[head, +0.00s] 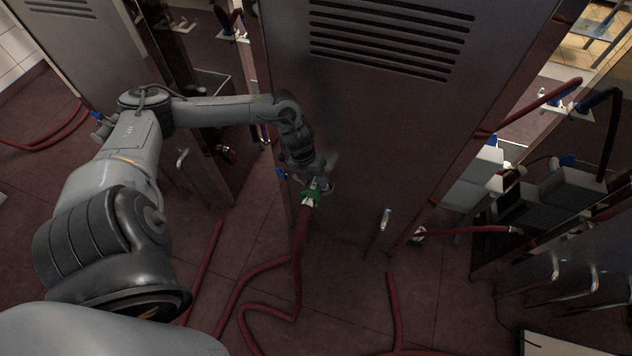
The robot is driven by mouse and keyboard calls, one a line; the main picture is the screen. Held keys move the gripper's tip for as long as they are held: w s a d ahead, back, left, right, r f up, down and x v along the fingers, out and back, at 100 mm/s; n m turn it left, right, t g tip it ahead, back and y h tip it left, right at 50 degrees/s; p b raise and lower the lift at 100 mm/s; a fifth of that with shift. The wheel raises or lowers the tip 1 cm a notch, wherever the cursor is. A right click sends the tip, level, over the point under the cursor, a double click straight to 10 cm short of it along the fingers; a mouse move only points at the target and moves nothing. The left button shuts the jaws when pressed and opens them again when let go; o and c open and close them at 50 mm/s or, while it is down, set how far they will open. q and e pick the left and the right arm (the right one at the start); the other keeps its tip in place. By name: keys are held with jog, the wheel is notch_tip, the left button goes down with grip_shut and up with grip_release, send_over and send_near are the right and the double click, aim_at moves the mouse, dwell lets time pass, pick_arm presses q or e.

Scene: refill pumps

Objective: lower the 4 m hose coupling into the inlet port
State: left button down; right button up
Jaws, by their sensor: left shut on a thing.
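A dark red hose (299,245) hangs down from the coupling to the floor and bends there. A small blue part (281,173) shows just left of the gripper. I cannot make out the inlet port, and I cannot tell whether the coupling touches anything besides the gripper. My right gripper is not in view.
The tall cabinet (385,120) with vents and a door handle (385,218) stands close behind the gripper. More red hoses (396,310) lie on the tiled floor. Open cabinets with shelves, handles and hoses stand at the right and left.

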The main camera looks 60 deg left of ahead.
aim_at(314, 190)
pick_arm(q)
jog(key=shift+s+d+f+b, duration=0.1)
jog(key=shift+f+b, duration=0.6)
jog(key=shift+f, duration=0.15)
notch_tip(314, 190, down, 4)
jog(key=b, duration=0.3)
jog(key=shift+f+b, duration=0.1)
jog(key=shift+b, duration=0.3)
jog(key=shift+f+b, duration=1.15)
jog(key=shift+f, duration=0.65)
jog(key=shift+f, duration=0.25)
jog(key=shift+c, duration=2.4)
grip_release()
jog(key=p+v, duration=0.3)
jog(key=v, duration=0.8)
jog(key=shift+p, duration=0.4)
